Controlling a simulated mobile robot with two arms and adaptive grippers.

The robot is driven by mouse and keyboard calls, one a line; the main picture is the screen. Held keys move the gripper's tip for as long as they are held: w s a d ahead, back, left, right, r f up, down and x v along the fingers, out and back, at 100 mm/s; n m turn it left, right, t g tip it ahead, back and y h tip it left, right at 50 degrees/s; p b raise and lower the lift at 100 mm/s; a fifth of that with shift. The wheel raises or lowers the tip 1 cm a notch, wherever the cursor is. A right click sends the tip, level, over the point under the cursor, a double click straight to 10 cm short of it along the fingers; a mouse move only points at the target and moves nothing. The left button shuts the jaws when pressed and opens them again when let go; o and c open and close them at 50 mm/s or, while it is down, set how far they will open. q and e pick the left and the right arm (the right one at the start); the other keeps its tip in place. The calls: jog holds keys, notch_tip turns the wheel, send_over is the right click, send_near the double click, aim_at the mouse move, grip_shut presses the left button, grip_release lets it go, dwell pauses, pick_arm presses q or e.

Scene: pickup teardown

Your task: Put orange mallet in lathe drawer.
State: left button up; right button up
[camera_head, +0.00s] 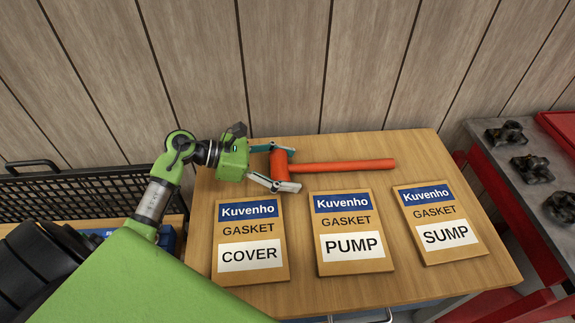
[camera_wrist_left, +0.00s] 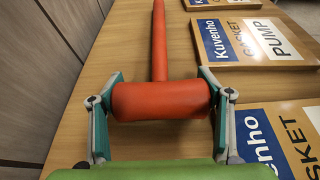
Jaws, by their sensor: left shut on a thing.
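The orange mallet (camera_head: 340,165) is at the back of the wooden table top (camera_head: 400,147), its handle pointing right in the head view. My left gripper (camera_head: 283,166) is shut on the mallet's head, with one finger at each end of it. In the left wrist view the mallet's head (camera_wrist_left: 160,99) sits between the fingers and the handle runs away from me. I cannot tell whether the mallet still touches the table. My right gripper is not in view. No lathe drawer can be made out for sure.
Gasket boxes marked COVER (camera_head: 249,238), PUMP (camera_head: 350,233) and SUMP (camera_head: 440,225) lie along the front of the table. A black wire basket (camera_head: 75,205) stands at left. A red cart with a grey top (camera_head: 520,165) holding dark parts stands at right. A panelled wall closes the back.

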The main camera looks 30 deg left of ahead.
pick_arm(q)
jog(key=shift+r, duration=0.1)
jog(key=o, duration=1.9)
